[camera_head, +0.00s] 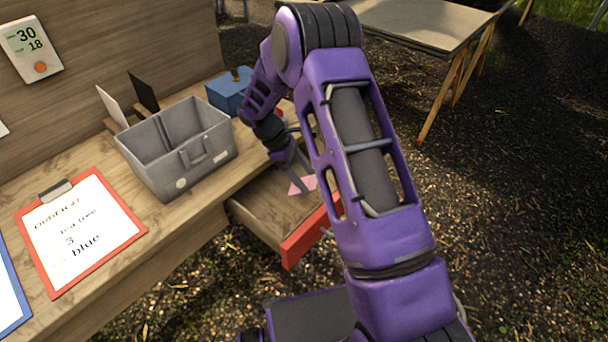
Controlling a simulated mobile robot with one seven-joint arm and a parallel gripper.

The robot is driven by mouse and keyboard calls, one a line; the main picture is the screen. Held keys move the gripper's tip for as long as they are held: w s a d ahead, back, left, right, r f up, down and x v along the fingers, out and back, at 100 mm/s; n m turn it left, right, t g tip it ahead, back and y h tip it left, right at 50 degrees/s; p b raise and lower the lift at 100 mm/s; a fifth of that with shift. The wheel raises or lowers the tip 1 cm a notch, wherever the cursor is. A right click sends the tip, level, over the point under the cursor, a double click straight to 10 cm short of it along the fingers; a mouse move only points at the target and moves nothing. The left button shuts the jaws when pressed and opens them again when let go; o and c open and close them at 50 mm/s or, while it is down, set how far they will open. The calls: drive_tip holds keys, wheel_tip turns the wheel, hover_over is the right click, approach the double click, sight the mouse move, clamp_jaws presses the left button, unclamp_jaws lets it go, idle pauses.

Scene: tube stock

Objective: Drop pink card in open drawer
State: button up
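The open drawer (265,207) juts out from under the workbench, with a red front panel (311,231) and a bare wooden inside. The pink card (309,182) shows at my gripper's fingertips, over the drawer's inside toward its right part. A dark finger crosses in front of the card and hides part of it. My gripper (300,180) points down at the drawer. I cannot tell whether its fingers are shut on the card or whether the card rests on the drawer floor. My purple arm hides the drawer's right end.
On the bench stand a grey bin (163,171), a blue box (229,92) and upright black and white cards in a holder (118,127). A red-edged clipboard (82,231) lies at the front left. Another table (415,22) stands behind; open ground lies right.

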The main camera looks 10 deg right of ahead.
drive_tip(key=shift+o, duration=1.4)
drive_tip(key=v, duration=1.7)
drive_tip(key=shift+a+r+p, duration=0.15)
drive_tip(key=shift+r+p, duration=0.05)
drive_tip(key=shift+p, duration=0.1)
drive_tip(key=shift+w, duration=0.1)
